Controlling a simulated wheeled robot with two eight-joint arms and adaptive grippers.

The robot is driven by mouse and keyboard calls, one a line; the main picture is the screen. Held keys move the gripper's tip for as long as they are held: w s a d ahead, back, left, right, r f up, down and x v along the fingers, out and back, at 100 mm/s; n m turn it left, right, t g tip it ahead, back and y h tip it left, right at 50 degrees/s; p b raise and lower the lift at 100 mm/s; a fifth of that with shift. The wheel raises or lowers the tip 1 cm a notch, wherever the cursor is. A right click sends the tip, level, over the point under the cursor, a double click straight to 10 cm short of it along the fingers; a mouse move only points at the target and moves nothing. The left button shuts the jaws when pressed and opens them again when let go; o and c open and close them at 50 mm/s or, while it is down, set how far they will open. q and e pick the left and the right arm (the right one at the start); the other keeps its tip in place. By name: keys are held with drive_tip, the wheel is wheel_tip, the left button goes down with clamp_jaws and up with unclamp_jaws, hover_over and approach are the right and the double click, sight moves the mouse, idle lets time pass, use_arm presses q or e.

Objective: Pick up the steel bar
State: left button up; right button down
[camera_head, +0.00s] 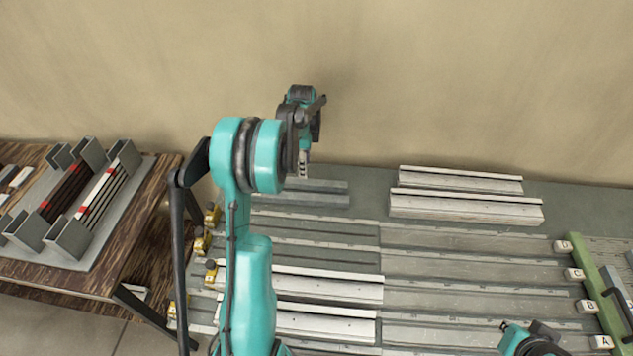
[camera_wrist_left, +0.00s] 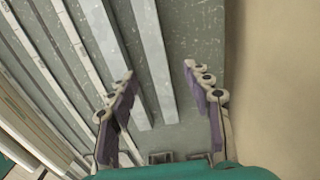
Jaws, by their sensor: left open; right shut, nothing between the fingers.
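Two plain grey bars lie side by side at the back of the bench, the rear one (camera_head: 325,186) and the front one (camera_head: 300,198); either may be the steel bar. My right gripper (camera_head: 516,335) is shut and empty at the lower right, over the bench front.
Pale profiles (camera_head: 465,207) lie at the back right. Long rails with yellow clamps (camera_head: 201,245) at left run to lettered blocks (camera_head: 574,274) and a green strip at right. A wooden table (camera_head: 140,235) with a bar rack stands left. A wall closes the back.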

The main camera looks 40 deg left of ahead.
sight(303, 181)
use_arm(q)
drive_tip(key=f+b, duration=0.1)
drive_tip(key=f, duration=0.3)
drive_tip(key=f+b, duration=0.1)
drive_tip(key=f, duration=0.2)
drive_tip(key=shift+s+a+b, duration=0.25)
drive_tip(key=shift+s+b, duration=0.05)
drive_tip(key=shift+s, duration=0.05)
clamp_jaws()
